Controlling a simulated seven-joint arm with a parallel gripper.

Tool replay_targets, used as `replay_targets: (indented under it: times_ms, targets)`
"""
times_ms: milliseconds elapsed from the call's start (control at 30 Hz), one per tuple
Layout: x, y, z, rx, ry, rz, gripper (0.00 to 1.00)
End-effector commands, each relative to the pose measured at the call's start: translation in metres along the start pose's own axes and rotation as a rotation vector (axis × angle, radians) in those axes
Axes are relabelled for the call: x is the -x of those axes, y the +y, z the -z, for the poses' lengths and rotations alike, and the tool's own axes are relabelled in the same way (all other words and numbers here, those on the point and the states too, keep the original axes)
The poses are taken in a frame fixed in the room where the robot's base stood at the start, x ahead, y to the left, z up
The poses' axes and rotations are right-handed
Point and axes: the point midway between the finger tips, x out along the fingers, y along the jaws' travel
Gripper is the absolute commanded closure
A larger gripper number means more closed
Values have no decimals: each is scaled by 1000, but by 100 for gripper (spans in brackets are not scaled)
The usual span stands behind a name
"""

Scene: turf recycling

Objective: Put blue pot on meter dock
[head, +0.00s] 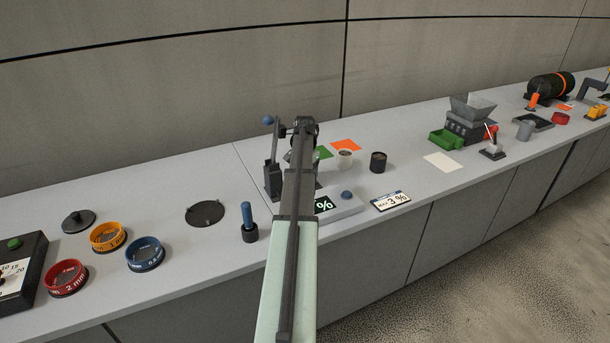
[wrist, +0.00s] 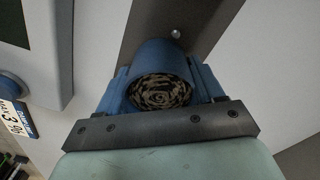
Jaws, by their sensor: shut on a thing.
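The blue pot (wrist: 160,58) shows in the wrist view, with brown chips in its mouth. My gripper (wrist: 162,88) is shut on it, with blue pieces at both sides. In the head view my arm reaches over the bench and hides the pot. The grey meter (head: 345,208), with a dark screen reading "%" and a blue button, lies beside and partly behind my arm. The meter also shows at the left of the wrist view (wrist: 58,62). I cannot make out its dock, or whether the pot touches anything.
A lever press (head: 271,180) stands just left of my arm. A "3 %" card (head: 390,202) lies right of the meter. A dark cup (head: 378,162) and a blue-handled tamper (head: 248,222) stand nearby. Coloured sieve rings (head: 145,254) lie left.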

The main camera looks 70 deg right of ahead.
Motion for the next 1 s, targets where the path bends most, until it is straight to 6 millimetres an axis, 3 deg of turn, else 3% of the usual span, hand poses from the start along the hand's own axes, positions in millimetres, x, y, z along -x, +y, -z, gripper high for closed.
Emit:
replay_targets:
  times_ms: [133, 167, 433, 1000]
  targets:
    - [-6, 0, -1, 0, -3, -1, 71]
    - [-6, 0, -1, 0, -3, -1, 30]
    - [-8, 2, -2, -1, -7, -4, 4]
    - [-8, 7, -3, -5, -9, -11, 4]
